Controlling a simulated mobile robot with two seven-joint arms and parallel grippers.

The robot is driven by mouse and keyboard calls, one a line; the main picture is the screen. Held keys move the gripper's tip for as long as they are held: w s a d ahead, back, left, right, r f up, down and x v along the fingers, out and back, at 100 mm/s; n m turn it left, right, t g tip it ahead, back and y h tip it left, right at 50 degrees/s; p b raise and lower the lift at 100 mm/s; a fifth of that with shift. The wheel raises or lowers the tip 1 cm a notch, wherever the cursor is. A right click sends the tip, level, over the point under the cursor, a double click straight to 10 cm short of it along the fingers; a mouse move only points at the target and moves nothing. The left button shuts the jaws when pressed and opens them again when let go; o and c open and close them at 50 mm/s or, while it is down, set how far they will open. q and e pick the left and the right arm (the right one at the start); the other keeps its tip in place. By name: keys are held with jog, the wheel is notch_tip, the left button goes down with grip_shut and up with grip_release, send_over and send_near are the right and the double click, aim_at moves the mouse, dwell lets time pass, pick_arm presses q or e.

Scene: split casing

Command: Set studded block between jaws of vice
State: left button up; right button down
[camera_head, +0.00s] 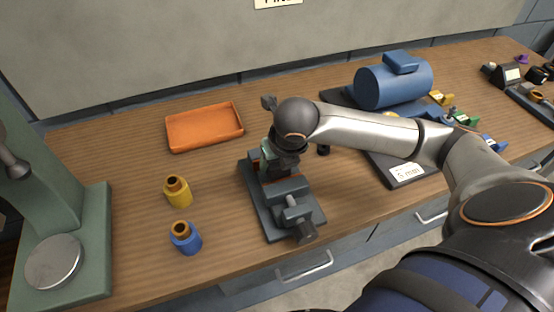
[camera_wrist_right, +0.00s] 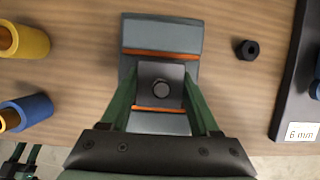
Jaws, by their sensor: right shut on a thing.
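The vice (camera_head: 292,209) stands near the table's front edge, its jaws lined with orange strips in the right wrist view (camera_wrist_right: 162,35). My right gripper (camera_head: 278,165) is over it, fingers pointing down. Its green fingers are shut on the dark studded block (camera_wrist_right: 170,74), one on each side. From above, the block lies between the two orange strips, its round stud facing up. I cannot tell whether it rests on the vice bed. A pair of green fingers, seemingly my left gripper (camera_wrist_right: 22,158), shows apart at the wrist view's lower left corner.
An orange tray (camera_head: 204,128) lies behind. A green press (camera_head: 90,250) stands far left. A blue motor (camera_head: 394,84) on a dark plate is at right. A small black nut (camera_wrist_right: 247,50) lies beside the vice.

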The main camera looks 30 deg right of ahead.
jog(key=shift+w+f+b, duration=0.1)
jog(key=shift+f+b, duration=0.25)
jog(key=shift+f, duration=0.6)
dwell(0.6)
jog(key=shift+c, duration=1.8)
grip_release()
jog(key=o, duration=0.3)
jog(key=shift+f, duration=0.2)
jog(key=shift+r, duration=0.15)
